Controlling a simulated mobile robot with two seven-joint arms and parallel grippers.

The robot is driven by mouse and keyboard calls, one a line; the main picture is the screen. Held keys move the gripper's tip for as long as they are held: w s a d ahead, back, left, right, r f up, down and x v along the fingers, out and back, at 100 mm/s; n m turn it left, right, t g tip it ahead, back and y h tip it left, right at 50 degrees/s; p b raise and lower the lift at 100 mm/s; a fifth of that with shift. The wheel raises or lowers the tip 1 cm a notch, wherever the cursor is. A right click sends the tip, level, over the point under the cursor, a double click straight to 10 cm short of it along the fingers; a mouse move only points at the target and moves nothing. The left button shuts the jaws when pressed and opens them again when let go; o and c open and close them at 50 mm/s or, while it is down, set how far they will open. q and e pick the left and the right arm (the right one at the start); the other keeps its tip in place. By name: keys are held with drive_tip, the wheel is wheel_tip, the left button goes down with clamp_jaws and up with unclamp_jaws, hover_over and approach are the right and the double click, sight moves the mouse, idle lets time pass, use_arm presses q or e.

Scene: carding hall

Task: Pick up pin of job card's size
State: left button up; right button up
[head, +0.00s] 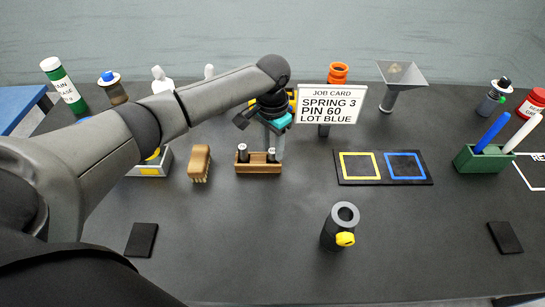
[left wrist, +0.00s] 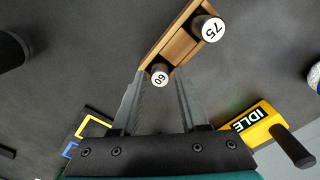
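The job card (head: 325,104) reads SPRING 3, PIN 60, LOT BLUE. A wooden block (head: 258,168) holds two dark pins with white numbered tops. In the left wrist view the pin marked 60 (left wrist: 160,74) is at the block's near end, and the pin marked 75 (left wrist: 208,28) is further along. My left gripper (left wrist: 161,78) is open, pointing down over the block, with its fingertips on either side of the 60 pin's top. I cannot tell if they touch it. In the head view the left gripper (head: 273,148) partly covers that end. My right gripper is not in view.
A brush (head: 200,163) lies left of the block. A mat with yellow and blue squares (head: 383,181) lies to the right, and a dark cylinder with a yellow knob (head: 333,235) stands in front. A yellow IDLE sign (left wrist: 258,121) is close beside the gripper.

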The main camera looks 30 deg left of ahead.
use_arm(q)
clamp_jaws()
drive_tip(key=shift+r, duration=0.15)
idle(0.4)
